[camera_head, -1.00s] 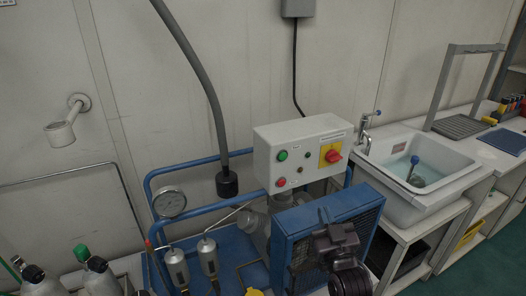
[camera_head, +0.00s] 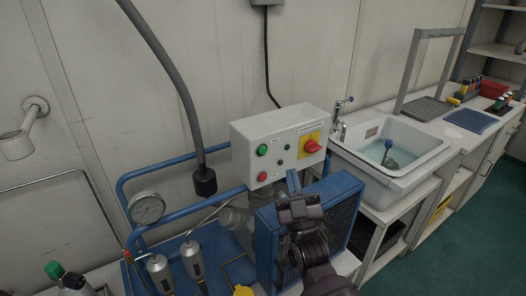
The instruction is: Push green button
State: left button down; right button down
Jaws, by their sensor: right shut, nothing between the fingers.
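The green button (camera_head: 262,150) is at the upper left of the front of a white control box (camera_head: 240,152). A red button (camera_head: 262,176) sits below it, and a red rotary switch on a yellow plate (camera_head: 311,146) is to the right. My right gripper (camera_head: 292,178) is shut and empty. It shows in front of the box's lower edge, below and to the right of the green button, apart from it in the picture. My left gripper is not in view.
A blue-framed compressor (camera_head: 268,232) stands below the box, with a pressure gauge (camera_head: 147,207) at left. A thick grey hose (camera_head: 170,80) hangs left of the box. A sink (camera_head: 397,155) is at right. Open floor (camera_head: 463,240) lies lower right.

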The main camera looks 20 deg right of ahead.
aim_at(263, 150)
jog(key=w+a+b, duration=0.1)
jog(key=w+b, duration=0.1)
jog(key=w, duration=0.6)
jog(key=shift+w+a+b, duration=0.15)
jog(key=shift+w+b, duration=0.25)
jog(key=shift+w, duration=0.15)
dwell(1.8)
jog(key=shift+w, duration=0.25)
